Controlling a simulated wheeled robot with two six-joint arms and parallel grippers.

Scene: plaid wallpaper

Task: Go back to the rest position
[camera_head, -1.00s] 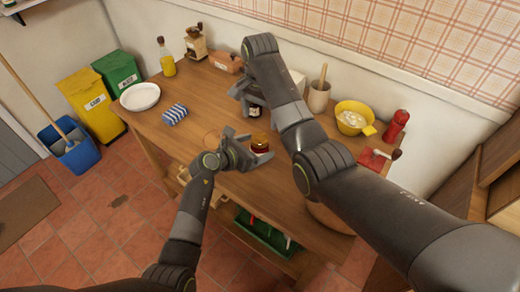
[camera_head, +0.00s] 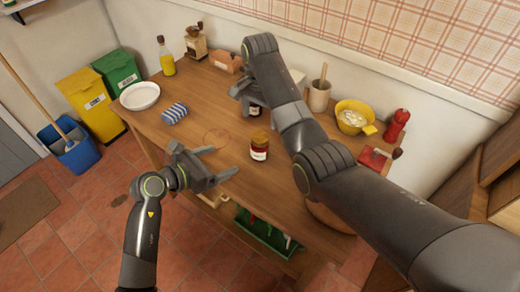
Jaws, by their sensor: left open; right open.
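My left gripper (camera_head: 224,162) is open and empty at the front edge of the wooden table (camera_head: 195,120). A small jar (camera_head: 260,149) with a reddish lid and a pale label stands upright on the table, to the right of the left gripper and apart from it. My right gripper (camera_head: 243,103) is open farther back, partly hidden by its own arm. A second, dark jar (camera_head: 254,111) shows right beside the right gripper's fingers; I cannot tell whether they touch it.
A blue striped cloth or sponge (camera_head: 174,113), a white plate (camera_head: 139,96) and an oil bottle (camera_head: 166,59) stand at the left. A mortar (camera_head: 319,96), yellow bowl (camera_head: 352,117) and red mill (camera_head: 396,126) stand at the right.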

